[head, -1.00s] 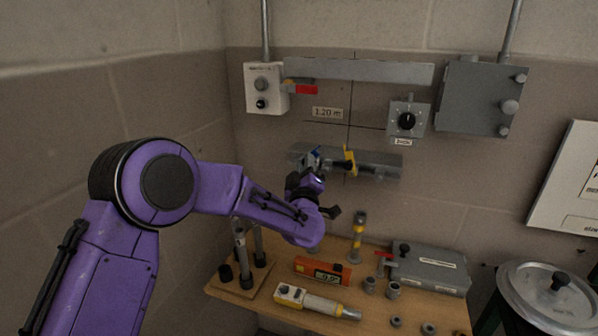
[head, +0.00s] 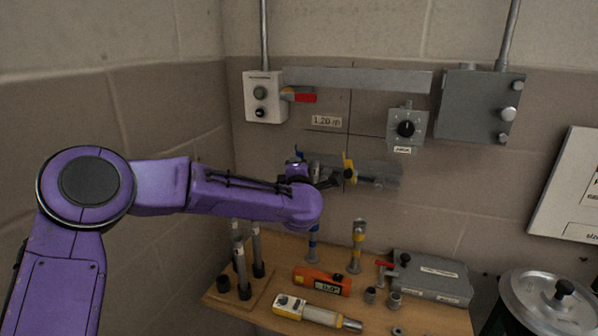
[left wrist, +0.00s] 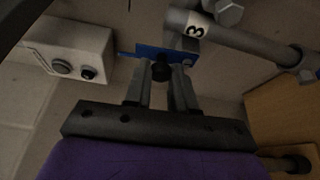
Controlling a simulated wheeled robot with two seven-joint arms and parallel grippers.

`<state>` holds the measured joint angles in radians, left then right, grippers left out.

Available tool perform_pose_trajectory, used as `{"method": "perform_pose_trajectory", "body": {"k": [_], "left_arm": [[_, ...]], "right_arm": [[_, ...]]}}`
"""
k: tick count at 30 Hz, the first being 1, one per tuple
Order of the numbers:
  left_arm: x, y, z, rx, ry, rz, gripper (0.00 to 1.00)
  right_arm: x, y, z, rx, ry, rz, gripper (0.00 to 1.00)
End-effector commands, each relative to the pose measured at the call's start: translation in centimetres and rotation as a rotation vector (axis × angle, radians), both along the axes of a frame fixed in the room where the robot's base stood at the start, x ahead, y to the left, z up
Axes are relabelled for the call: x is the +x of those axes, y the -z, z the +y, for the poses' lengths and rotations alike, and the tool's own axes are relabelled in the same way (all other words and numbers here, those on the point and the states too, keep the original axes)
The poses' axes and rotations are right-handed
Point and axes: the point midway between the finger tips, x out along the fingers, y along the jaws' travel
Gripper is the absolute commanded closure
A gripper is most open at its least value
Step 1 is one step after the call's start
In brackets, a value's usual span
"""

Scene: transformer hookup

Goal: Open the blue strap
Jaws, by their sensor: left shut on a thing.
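The blue strap (left wrist: 168,53) is a flat blue plate with a black knob (left wrist: 160,72), beside a grey bar with a label reading 3. In the head view only a small blue part (head: 299,155) shows above my wrist, against the wall fixture. My left gripper (left wrist: 162,80) has its fingertips closed around the black knob, just in front of the blue plate. In the head view my own arm mostly hides the gripper and the strap. The plate looks flat against the fixture; I cannot tell whether it is loose. My right gripper is not in view.
A yellow strap (head: 349,170) is right of my wrist on the same fixture. A white switch box (head: 264,97) and grey dial box (head: 406,128) are above. The wooden table (head: 270,311) below carries a blue-banded post (head: 313,243), an orange meter (head: 322,281) and several tools.

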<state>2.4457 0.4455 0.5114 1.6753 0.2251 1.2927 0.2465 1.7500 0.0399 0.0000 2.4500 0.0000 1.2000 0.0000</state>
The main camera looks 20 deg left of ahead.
Motion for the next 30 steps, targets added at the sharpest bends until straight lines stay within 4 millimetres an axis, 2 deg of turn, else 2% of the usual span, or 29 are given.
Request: {"method": "perform_pose_trajectory", "body": {"k": [9, 24, 25, 30], "left_arm": [[-0.03, 0.06, 0.34, -0.099, 0.0, -0.006, 1.0], [-0.03, 0.07, 0.38, -0.113, -0.001, -0.008, 1.0], [-0.03, 0.07, 0.38, -0.113, -0.001, -0.008, 0.66], [-0.02, 0.06, 0.38, -0.113, -0.001, -0.008, 0.66]], "right_arm": [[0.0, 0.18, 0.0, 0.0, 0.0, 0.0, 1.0], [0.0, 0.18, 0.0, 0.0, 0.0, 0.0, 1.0], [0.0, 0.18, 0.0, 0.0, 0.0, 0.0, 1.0], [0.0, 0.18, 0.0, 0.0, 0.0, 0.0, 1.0]]}}
